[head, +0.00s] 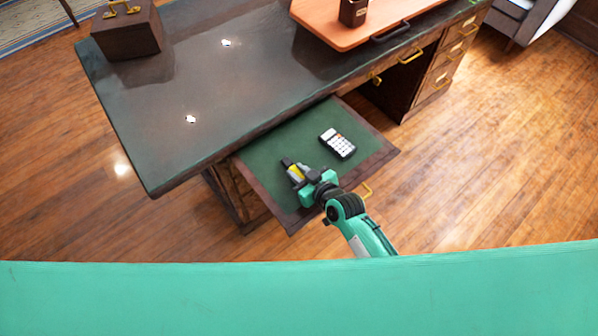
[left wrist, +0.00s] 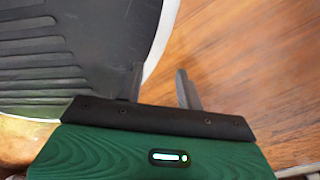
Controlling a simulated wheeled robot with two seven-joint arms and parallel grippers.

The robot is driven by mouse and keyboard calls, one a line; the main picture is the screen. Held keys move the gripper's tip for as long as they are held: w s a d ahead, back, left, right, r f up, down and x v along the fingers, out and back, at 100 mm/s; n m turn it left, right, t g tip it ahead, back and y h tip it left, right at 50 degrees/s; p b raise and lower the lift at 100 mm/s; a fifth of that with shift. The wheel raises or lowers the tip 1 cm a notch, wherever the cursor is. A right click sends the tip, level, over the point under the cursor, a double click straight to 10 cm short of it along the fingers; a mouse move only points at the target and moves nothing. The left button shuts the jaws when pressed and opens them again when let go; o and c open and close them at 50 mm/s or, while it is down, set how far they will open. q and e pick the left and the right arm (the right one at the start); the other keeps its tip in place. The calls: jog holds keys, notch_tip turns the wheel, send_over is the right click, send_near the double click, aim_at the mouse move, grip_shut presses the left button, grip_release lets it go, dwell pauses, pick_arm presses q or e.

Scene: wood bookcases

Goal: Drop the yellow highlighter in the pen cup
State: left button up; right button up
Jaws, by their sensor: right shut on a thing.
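The yellow highlighter (head: 294,171) is at the open green-lined drawer (head: 262,160), toward its front left side. My right gripper (head: 297,175) is shut on it, and its fingers partly cover it. I cannot tell whether the highlighter still touches the drawer floor. A dark brown cup, the pen cup (head: 354,12), stands on the orange tray (head: 325,36) on the desk top; its upper part is cut off by the frame edge. My left gripper (left wrist: 161,87) shows only in the left wrist view, with its fingers apart and nothing between them.
A white and black calculator (head: 338,144) lies in the drawer, right of the highlighter. The dark desk top (head: 210,85) is mostly clear. A brown box (head: 127,35) with a gold handle stands at its left end. The tray has a dark handle (head: 390,32).

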jog(key=shift+f, duration=0.15)
jog(key=o, duration=0.9)
jog(key=shift+o, duration=0.2)
jog(key=shift+r, duration=0.2)
jog(key=shift+s+d, duration=0.2)
jog(key=shift+s, duration=0.1)
jog(key=v, duration=1)
jog(key=shift+s+r, duration=0.1)
jog(key=shift+r, duration=0.05)
jog(key=shift+s+d+r, duration=0.25)
jog(key=shift+s+d, duration=0.05)
jog(key=shift+s, duration=0.05)
pick_arm(q)
jog(key=shift+s+d+f, duration=0.1)
jog(key=shift+s+f, duration=0.1)
jog(key=shift+s, duration=0.4)
